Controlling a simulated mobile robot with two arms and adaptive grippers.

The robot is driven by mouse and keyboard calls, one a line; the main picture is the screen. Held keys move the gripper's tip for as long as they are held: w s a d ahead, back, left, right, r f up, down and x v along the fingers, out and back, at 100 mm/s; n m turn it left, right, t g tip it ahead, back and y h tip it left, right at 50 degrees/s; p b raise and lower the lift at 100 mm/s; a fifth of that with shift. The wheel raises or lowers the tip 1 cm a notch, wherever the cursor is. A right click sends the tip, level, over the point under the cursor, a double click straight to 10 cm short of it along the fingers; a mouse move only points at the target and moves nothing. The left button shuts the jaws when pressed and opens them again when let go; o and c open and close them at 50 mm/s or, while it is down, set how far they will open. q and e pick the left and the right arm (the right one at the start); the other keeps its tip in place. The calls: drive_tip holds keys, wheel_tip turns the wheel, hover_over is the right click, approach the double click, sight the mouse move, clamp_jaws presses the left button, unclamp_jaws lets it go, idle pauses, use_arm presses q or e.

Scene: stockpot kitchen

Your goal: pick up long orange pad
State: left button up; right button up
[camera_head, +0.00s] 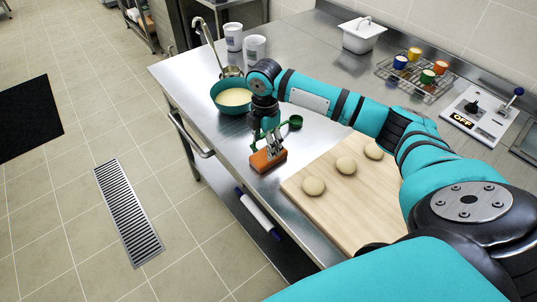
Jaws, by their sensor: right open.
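The orange pad (263,161) lies near the front edge of the steel counter, left of the wooden board. My right gripper (266,148) points down right over the pad, its green fingers spread apart. The fingertips are at or just above the pad; I cannot tell whether they touch it. The fingers hide part of the pad's top. My left gripper is not in view.
A teal bowl (226,107) with cream liquid and a ladle stands behind the gripper. A wooden board (345,205) with dough balls lies to the right. A small green cup (295,121) stands close behind the gripper. White canisters (254,48) stand farther back.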

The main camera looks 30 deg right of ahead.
drive_tip(key=shift+s+f+p, duration=0.15)
drive_tip(key=shift+f+p, duration=0.3)
drive_tip(key=shift+f, duration=0.25)
wheel_tip(320, 180, down, 4)
drive_tip(key=shift+r+p, duration=0.2)
drive_tip(key=shift+p, duration=0.25)
drive_tip(key=shift+f, duration=0.15)
drive_tip(key=c, duration=0.9)
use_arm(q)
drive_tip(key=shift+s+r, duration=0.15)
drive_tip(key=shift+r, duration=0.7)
